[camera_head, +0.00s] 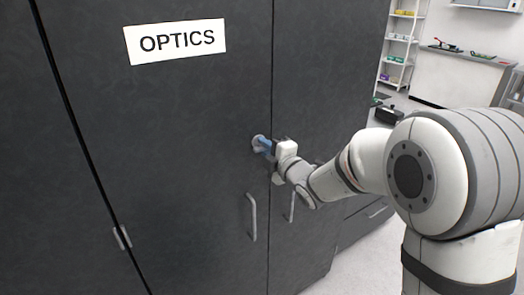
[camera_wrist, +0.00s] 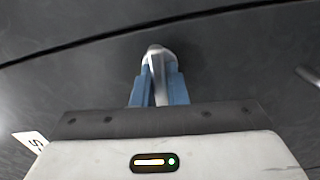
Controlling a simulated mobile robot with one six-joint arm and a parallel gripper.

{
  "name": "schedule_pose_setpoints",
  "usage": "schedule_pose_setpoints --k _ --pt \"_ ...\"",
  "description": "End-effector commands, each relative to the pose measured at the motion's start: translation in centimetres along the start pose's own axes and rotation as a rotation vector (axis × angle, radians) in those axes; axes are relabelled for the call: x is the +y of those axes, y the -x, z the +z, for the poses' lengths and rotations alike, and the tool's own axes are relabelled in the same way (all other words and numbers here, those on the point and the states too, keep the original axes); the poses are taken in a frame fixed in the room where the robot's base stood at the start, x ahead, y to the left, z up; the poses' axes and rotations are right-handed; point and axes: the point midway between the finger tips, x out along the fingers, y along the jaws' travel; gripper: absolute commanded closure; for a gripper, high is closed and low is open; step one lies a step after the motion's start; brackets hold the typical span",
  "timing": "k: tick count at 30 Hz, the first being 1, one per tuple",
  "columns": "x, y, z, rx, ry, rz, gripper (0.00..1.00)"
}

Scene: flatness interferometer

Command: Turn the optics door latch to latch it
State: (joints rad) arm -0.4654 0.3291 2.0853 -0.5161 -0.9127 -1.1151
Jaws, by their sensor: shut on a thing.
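The optics door (camera_head: 190,130) is a dark grey cabinet door with a white OPTICS sign (camera_head: 176,41). The latch (camera_head: 258,141) is a small light grey fitting near the door's right edge, beside the seam. In the wrist view the latch (camera_wrist: 155,50) shows as a pale handle between the blue fingers. My gripper (camera_head: 266,148) is at the latch, and its blue fingers (camera_wrist: 159,82) are shut on the handle. The fingers and gripper body hide part of the latch, so its exact angle is hard to tell.
Two vertical bar handles, a left one (camera_head: 252,217) and a right one (camera_head: 291,206), sit below the latch on either side of the seam. A shelf (camera_head: 400,40) and a workbench (camera_head: 455,80) stand at the back right. Pale floor (camera_head: 345,262) is clear at the lower right.

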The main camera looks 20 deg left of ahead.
Motion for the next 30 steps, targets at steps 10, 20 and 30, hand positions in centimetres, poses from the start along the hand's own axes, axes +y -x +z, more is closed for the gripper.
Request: schedule_pose_setpoints --k 10,20,30 --pt "-0.46 0.04 0.23 -0.004 -0.298 0.002 1.0" --pt "-0.27 0.05 0.25 -0.005 -0.612 0.001 1.0" --pt "-0.13 0.04 0.28 -0.006 -0.935 0.001 1.0"
